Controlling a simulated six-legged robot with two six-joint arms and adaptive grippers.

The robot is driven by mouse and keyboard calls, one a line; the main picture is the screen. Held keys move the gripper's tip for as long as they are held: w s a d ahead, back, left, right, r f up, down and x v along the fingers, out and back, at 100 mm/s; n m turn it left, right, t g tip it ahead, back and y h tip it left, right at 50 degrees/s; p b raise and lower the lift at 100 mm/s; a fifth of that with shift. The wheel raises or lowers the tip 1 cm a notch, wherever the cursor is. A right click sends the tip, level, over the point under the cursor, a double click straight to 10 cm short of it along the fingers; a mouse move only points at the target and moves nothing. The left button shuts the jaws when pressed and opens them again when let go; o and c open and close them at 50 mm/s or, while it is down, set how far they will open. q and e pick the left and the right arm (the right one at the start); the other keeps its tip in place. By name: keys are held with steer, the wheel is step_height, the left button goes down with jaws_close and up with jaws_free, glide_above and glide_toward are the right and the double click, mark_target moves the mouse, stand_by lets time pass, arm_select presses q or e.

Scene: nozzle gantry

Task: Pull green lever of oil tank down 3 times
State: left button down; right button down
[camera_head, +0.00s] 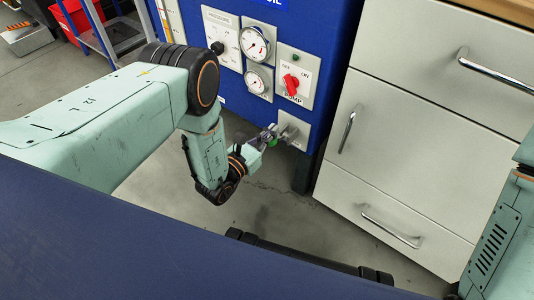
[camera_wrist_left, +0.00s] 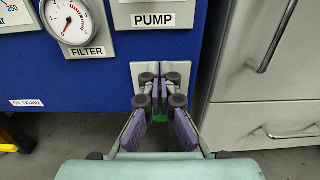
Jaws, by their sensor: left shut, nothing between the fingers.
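The oil tank is the blue cabinet (camera_head: 325,40) with gauges, which fills the upper left of the left wrist view (camera_wrist_left: 70,82). The green lever (camera_head: 273,142) is low on its front, by a small grey plate (camera_head: 294,131). In the left wrist view only a bit of green (camera_wrist_left: 158,122) shows behind the fingers. My left gripper (camera_head: 268,138) is at the lever, in front of the plate; it also shows in the left wrist view (camera_wrist_left: 161,108). It is shut with nothing held between its fingers. Whether it touches the lever is unclear. My right gripper is out of view.
A red pump switch (camera_head: 291,85) and round gauges (camera_head: 255,43) sit above the plate. A grey drawer cabinet (camera_head: 405,125) with metal handles stands close on the right. A red bin (camera_head: 75,15) is far back left. Bare floor lies below the tank.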

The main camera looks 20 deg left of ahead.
arm_select(q)
steer(key=shift+f, duration=5.3)
steer(key=p+v, duration=0.4)
steer(key=v, duration=0.6)
steer(key=shift+s, duration=0.4)
steer(key=shift+a+r, duration=0.1)
steer(key=shift+a, duration=0.05)
